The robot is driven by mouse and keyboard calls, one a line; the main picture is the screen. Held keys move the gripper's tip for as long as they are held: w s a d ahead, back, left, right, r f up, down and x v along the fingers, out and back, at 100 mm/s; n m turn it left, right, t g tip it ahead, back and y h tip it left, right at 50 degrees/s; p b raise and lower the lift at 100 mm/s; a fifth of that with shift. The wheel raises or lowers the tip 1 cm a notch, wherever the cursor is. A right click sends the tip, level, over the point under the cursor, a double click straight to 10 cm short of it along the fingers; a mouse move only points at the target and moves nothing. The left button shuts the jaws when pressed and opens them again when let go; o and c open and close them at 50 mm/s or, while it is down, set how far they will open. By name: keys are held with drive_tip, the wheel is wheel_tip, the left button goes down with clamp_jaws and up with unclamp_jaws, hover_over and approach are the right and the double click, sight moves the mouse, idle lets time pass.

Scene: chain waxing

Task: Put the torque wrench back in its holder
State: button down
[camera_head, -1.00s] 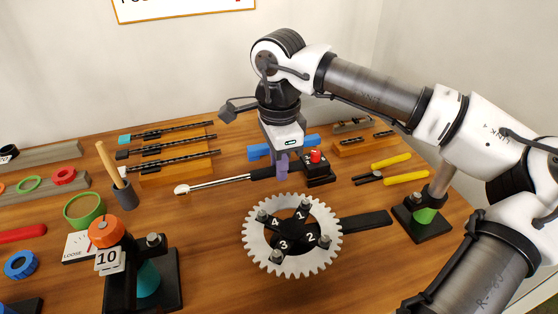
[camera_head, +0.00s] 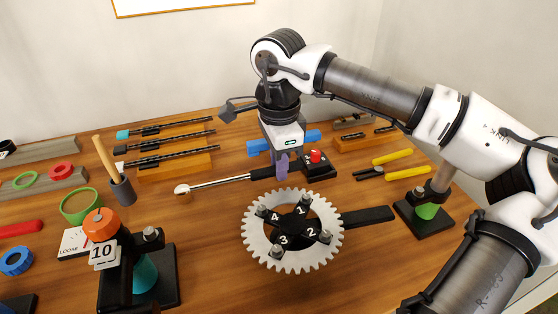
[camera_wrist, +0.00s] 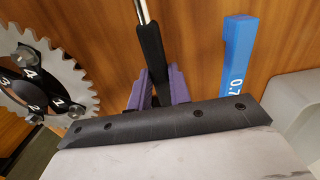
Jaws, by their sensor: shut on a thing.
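The torque wrench (camera_head: 222,183) has a silver shaft, a round head at its left end and a black handle. My gripper (camera_head: 281,166) points down with its purple fingers closed around the black handle. In the wrist view the handle (camera_wrist: 151,50) runs between the two purple fingers of my gripper (camera_wrist: 157,84), and the shaft leaves the top edge. The wrench lies nearly level, close to the tabletop; I cannot tell whether it touches. My gripper hides part of the handle. I cannot tell which thing is the holder.
A blue bar (camera_head: 260,148) lies behind my gripper, and a black box with a red button (camera_head: 317,163) stands just right. The toothed ring (camera_head: 251,237) is in front. A wooden rack (camera_head: 176,172) stands back left. Yellow-handled pliers (camera_head: 398,157) lie right.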

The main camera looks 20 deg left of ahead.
drive_tip(key=c, duration=1.2)
unclamp_jaws()
wheel_tip(320, 180, up, 14)
drive_tip(key=shift+f, duration=0.1)
